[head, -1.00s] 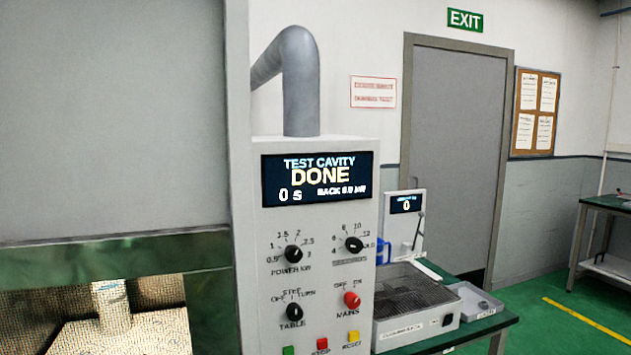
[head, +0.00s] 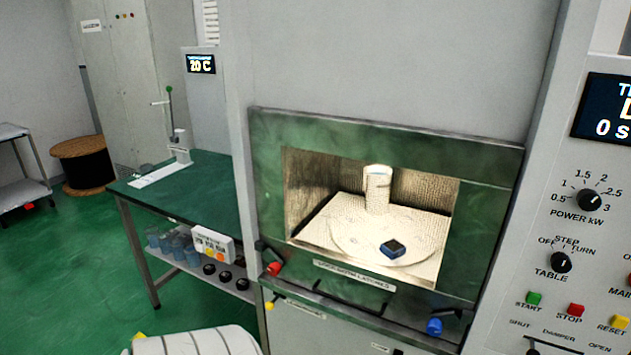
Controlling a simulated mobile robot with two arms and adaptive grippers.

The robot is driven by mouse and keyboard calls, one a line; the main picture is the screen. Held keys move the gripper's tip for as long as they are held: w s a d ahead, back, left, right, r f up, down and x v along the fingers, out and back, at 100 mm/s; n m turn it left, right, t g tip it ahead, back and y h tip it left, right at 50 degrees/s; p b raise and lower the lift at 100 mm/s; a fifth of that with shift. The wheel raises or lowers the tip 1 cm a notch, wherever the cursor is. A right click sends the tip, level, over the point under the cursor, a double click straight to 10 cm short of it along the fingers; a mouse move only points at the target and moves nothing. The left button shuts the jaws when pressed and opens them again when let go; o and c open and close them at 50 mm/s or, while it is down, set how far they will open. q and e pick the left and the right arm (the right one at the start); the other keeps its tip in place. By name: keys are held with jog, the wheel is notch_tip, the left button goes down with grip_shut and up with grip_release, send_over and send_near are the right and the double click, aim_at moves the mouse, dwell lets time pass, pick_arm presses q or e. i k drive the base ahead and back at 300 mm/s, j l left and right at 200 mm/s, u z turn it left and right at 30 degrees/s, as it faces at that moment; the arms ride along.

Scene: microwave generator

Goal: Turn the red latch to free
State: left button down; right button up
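The red latch (head: 274,268) is a small red knob on a dark mount at the lower left corner of the green-framed cavity opening (head: 490,225). A similar blue latch (head: 434,326) sits at the lower right corner. Inside the lit cavity, a white cylinder (head: 377,190) and a small dark blue block (head: 393,249) stand on a round pale plate (head: 345,232). Whether the red latch is locked or free cannot be told at this size. Neither of my grippers shows in the head view.
A control panel (head: 620,180) with knobs and buttons stands at the right. A green-topped bench (head: 215,190) with a lever press (head: 178,150) is at the left, with jars on its lower shelf. A cable reel (head: 83,165) stands behind. Green floor is open at the left.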

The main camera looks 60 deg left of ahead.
aim_at(276, 264)
jog(key=u, duration=2.25)
jog(key=i+j+z, duration=0.1)
jog(key=j, duration=0.25)
jog(key=i+j, duration=0.25)
jog(key=j+z, duration=0.05)
